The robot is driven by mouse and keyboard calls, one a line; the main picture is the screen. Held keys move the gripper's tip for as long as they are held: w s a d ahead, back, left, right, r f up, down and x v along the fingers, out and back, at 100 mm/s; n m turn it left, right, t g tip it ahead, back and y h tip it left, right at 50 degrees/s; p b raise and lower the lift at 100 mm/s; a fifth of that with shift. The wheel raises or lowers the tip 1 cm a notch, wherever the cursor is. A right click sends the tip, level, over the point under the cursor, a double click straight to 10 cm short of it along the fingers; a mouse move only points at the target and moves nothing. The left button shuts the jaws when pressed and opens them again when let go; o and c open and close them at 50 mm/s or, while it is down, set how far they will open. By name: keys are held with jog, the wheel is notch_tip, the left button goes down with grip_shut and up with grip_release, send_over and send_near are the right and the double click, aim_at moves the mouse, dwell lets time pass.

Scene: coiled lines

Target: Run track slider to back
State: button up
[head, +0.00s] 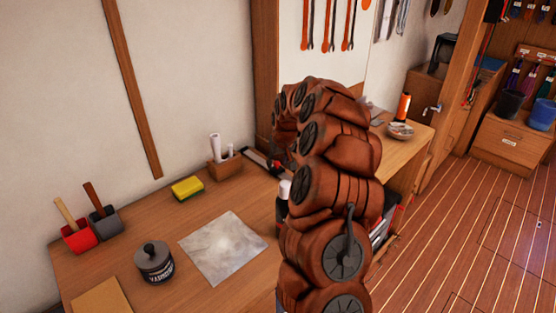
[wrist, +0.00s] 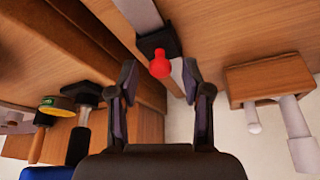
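The track (wrist: 138,12) shows in the wrist view as a pale grey strip fixed on the wooden worktop. A dark slider block (wrist: 158,42) sits on it and carries a round red knob (wrist: 159,66). My gripper (wrist: 160,82) is open, and the red knob shows in the gap between its two fingers. I cannot tell whether a finger touches it. In the head view, part of the track (head: 251,154) shows just left of my arm. My arm hides the gripper there and most of the slider.
A wooden holder with white rolls (head: 224,167) stands close left of the track; it also shows in the wrist view (wrist: 270,78). A yellow sponge (head: 187,188), grey sheet (head: 222,247), lidded jar (head: 154,262) and red cup (head: 80,238) are on the worktop (head: 130,215).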

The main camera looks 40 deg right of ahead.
grip_shut()
dwell(0.4)
jog(key=w, duration=0.3)
jog(key=w+a, duration=0.1)
jog(key=w, duration=0.6)
jog(key=shift+a+b, duration=0.2)
jog(key=shift+b, duration=0.2)
jog(key=shift+w+a+p, duration=0.15)
jog(key=shift+w+a, duration=0.1)
jog(key=shift+w, duration=1)
jog(key=shift+w+a+p, duration=0.15)
jog(key=shift+w+a, duration=0.05)
jog(key=shift+w, duration=1)
grip_release()
